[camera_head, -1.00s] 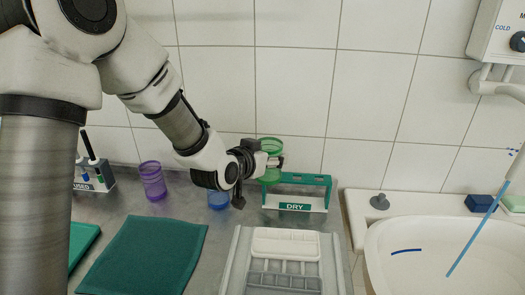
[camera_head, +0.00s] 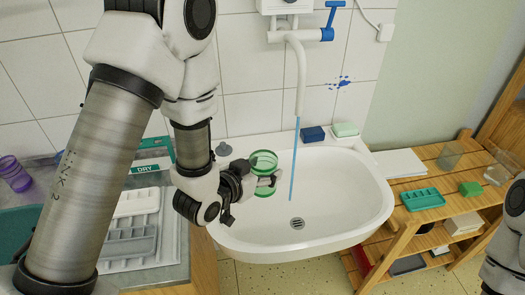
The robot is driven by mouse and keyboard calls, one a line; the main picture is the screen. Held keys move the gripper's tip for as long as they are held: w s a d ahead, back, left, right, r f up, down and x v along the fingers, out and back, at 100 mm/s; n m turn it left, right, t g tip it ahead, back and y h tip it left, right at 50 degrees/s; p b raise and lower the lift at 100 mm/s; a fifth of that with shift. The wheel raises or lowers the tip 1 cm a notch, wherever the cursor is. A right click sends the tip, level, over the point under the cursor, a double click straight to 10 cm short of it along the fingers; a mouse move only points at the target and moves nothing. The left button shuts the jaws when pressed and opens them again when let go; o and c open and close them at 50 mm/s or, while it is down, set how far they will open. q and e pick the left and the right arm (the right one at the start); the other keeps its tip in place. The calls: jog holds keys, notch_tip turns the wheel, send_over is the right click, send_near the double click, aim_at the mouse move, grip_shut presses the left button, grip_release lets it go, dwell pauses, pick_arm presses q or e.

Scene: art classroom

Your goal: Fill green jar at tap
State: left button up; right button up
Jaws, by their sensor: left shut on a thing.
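My left gripper (camera_head: 262,182) is shut on the green jar (camera_head: 264,160), a translucent green cup held upright over the left part of the white sink (camera_head: 345,215). The white tap (camera_head: 301,75) hangs from the wall above the sink, with a blue lever (camera_head: 335,14) at its upper right. A thin blue stream of water (camera_head: 295,160) falls from the spout into the basin, to the right of the jar and apart from it in the picture. The jar's lower side is partly hidden by the gripper. Part of my right arm shows at the lower right; its gripper is out of view.
A wooden shelf (camera_head: 400,232) with glass jars stands right. The DRY rack (camera_head: 150,168) and purple jar (camera_head: 14,172) are left.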

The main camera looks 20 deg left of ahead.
pick_arm(q)
jog(key=shift+a, duration=0.35)
jog(key=shift+w, duration=0.35)
jog(key=w+d+p, duration=0.1)
jog(key=w+d, duration=0.1)
jog(key=w, duration=0.5)
jog(key=shift+w+d, duration=0.15)
pick_arm(e)
jog(key=shift+a+r, duration=0.1)
jog(key=shift+r, duration=0.85)
pick_arm(q)
jog(key=shift+p, duration=0.3)
jog(key=w+d, duration=0.1)
jog(key=w, duration=0.6)
jog(key=shift+d, duration=0.4)
pick_arm(e)
jog(key=shift+r, duration=0.15)
pick_arm(q)
jog(key=shift+w, duration=0.1)
dwell(3.9)
